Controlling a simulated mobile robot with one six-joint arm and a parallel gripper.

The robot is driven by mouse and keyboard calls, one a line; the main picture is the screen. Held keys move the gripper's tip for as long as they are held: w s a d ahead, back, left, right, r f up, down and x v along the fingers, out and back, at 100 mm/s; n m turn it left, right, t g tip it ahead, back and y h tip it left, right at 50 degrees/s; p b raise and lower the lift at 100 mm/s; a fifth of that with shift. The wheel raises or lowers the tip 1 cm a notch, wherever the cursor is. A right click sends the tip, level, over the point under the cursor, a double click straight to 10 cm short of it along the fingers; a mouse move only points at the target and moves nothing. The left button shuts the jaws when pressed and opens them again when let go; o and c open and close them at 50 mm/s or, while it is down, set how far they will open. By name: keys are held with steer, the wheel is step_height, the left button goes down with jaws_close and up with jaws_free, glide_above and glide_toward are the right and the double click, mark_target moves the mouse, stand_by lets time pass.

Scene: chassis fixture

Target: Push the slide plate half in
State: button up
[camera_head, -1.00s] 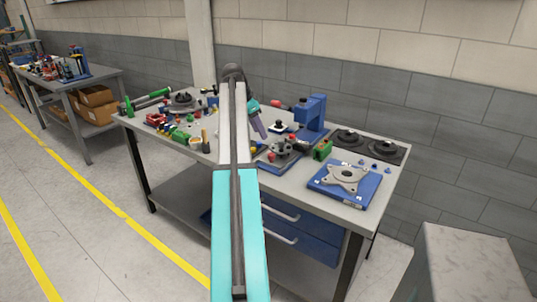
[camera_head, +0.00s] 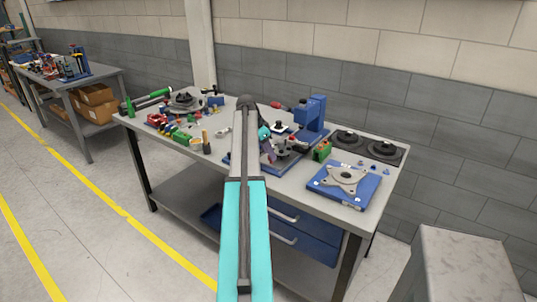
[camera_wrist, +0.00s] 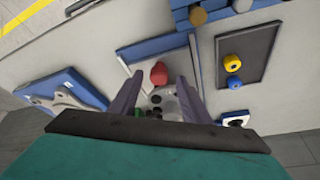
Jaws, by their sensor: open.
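A blue-edged fixture (camera_wrist: 128,53) with a grey plate and a red knob (camera_wrist: 158,73) lies under my gripper (camera_wrist: 156,92) in the wrist view. My gripper is open, its two purple fingers pointing down toward the fixture. The red knob shows between and just beyond the fingertips; I cannot tell whether they touch anything. In the head view the fixture (camera_head: 286,149) sits mid-bench, partly hidden by my arm and gripper (camera_head: 268,156). Which part is the slide plate, and how far in it sits, I cannot tell.
A blue press-like stand (camera_head: 314,118) rises just behind the fixture. A green block (camera_head: 322,151) and a blue board with a grey flanged part (camera_head: 343,183) are to the right. A black tray with round parts (camera_head: 368,147) lies at the back right. Several small tools crowd the left.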

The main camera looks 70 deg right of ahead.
steer(key=shift+x, duration=0.85)
steer(key=shift+c, duration=0.3)
jaws_close()
